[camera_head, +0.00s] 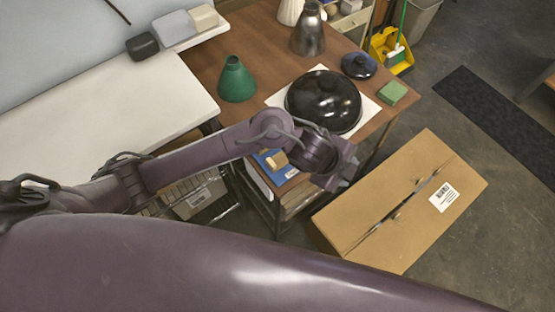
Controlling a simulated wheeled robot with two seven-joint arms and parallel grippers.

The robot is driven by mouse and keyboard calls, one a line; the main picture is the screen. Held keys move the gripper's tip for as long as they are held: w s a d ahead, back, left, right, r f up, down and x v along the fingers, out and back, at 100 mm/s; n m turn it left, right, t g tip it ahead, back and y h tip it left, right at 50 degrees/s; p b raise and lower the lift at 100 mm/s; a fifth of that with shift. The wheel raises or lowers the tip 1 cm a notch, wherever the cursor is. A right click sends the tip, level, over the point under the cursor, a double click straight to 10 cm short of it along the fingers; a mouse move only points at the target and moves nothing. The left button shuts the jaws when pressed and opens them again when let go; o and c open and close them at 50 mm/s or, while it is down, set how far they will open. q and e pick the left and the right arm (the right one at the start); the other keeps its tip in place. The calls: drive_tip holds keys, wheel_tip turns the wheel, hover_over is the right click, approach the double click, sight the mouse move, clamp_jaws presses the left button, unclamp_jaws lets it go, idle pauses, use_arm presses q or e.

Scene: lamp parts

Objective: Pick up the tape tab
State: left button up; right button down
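A closed cardboard box (360,212) stands on the floor at the right, beside the brown table. A dark, uneven line runs along the seam of its top, with small brown pieces on it; I cannot tell for sure which of these is the tape tab. My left gripper (346,180) reaches in from the left, in front of the table edge and just left of the box's upper left side. It appears apart from the seam. Its fingers are small and dark, and I cannot tell whether they are open. My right gripper is not in view.
The brown table (262,38) holds a black glossy dome (323,100), a green cone shade (236,80), a metal vase (308,35) and a green block (392,92). A black mat (497,115) lies on the floor. Grey floor right of the box is clear.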

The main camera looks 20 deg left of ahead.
use_arm(q)
drive_tip(key=w+a+f+m+g+y, duration=0.2)
drive_tip(key=a+f+m+y, duration=0.15)
drive_tip(key=a, duration=0.45)
drive_tip(key=g+y, duration=0.2)
drive_tip(key=y, duration=0.1)
hover_over(272, 163)
drive_tip(key=shift+s+f+h, duration=0.15)
drive_tip(key=shift+f+h, duration=0.1)
drive_tip(key=shift+f, duration=0.55)
wheel_tip(272, 163, down, 6)
drive_tip(key=b, duration=0.2)
drive_tip(key=shift+f+b, duration=0.15)
drive_tip(key=shift+b, duration=0.15)
drive_tip(key=shift+f, duration=0.5)
clamp_jaws()
